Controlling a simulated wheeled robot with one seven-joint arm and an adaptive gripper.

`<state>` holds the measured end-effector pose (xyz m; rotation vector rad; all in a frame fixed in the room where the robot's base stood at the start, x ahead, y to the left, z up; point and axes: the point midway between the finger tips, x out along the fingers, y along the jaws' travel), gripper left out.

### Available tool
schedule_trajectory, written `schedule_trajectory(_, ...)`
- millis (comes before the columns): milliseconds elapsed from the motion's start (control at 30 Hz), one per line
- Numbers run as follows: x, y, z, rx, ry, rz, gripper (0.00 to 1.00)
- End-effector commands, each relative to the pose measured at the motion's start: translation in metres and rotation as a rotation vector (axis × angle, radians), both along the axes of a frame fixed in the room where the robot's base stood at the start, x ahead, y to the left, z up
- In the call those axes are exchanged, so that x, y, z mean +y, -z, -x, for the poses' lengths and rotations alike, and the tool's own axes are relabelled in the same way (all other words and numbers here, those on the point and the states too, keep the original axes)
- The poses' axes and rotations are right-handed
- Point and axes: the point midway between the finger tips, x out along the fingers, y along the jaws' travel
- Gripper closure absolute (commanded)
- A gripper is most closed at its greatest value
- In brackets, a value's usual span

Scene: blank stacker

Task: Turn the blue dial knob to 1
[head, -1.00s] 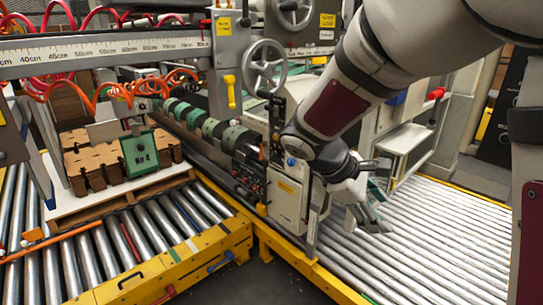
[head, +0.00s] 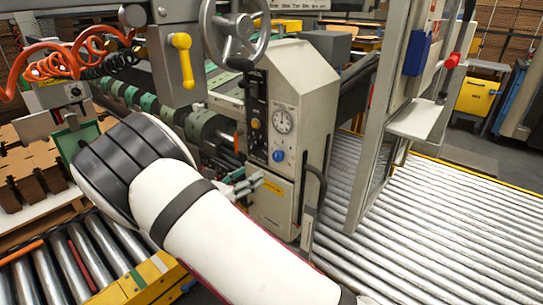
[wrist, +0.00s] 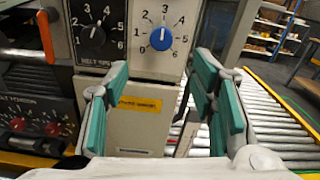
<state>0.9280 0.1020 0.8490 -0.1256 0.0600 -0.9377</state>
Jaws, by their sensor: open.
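The blue dial knob (wrist: 161,39) is on the pale control panel, at upper centre of the wrist view, ringed by printed numbers. A small white mark on it appears to point up, towards the 3. In the head view the blue knob (head: 278,156) sits below a round white gauge. My gripper (wrist: 161,78) is open and empty. Its teal fingers stand apart, left and right of the knob in the picture and not touching it. In the head view my gripper (head: 241,187) is lower left of the knob, partly hidden by my arm.
A black dial labelled belt speed (wrist: 92,39) is left of the blue knob. A yellow label (wrist: 140,104) is on the panel below. A yellow handle (head: 182,60) and a handwheel (head: 235,28) are above. A roller conveyor (head: 440,220) extends to the right.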

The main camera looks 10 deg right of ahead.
Motion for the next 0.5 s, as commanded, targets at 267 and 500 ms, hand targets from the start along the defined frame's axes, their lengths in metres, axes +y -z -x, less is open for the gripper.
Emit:
schedule_trajectory(267, -0.039, 0.0, -0.027, 0.001, 0.005, -0.002, 0.49)
schedule_trajectory(500, -0.077, 0.001, -0.054, 0.0, 0.005, -0.004, 0.49)
